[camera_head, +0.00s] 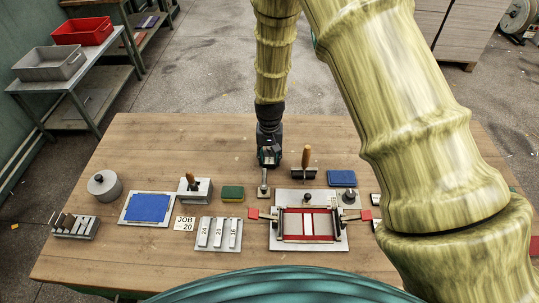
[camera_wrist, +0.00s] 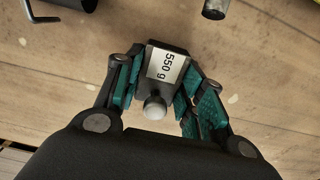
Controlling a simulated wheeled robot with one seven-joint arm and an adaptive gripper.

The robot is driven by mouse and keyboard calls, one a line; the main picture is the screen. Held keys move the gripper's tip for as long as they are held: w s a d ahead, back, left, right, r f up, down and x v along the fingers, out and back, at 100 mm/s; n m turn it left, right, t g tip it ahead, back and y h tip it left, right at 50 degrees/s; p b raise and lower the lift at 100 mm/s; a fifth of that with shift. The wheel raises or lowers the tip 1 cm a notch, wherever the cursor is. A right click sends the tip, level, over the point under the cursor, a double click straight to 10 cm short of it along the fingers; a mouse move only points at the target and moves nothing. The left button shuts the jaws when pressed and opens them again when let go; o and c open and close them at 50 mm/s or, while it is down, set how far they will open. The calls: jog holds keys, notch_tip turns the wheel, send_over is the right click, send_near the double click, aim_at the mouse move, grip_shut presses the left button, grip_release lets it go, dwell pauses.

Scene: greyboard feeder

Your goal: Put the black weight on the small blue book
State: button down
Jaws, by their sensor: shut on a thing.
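In the head view my gripper (camera_head: 268,158) is over the back middle of the table, and the weight is hard to make out there. The small blue book (camera_head: 342,178) lies flat to the right of my gripper, behind the red-framed fixture. Nothing is seen on its top. My gripper is apart from the book.
A wooden-handled tool (camera_head: 305,163) stands between my gripper and the book. A small metal piece (camera_head: 263,190) is in front of my gripper. The red-framed fixture (camera_head: 308,240) is at front right. A larger blue pad (camera_head: 150,207) is at left. The back-left wood is bare.

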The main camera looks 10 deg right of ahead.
jog(key=shift+f, duration=0.15)
jog(key=shift+f, duration=0.1)
jog(key=c, duration=0.9)
grip_release()
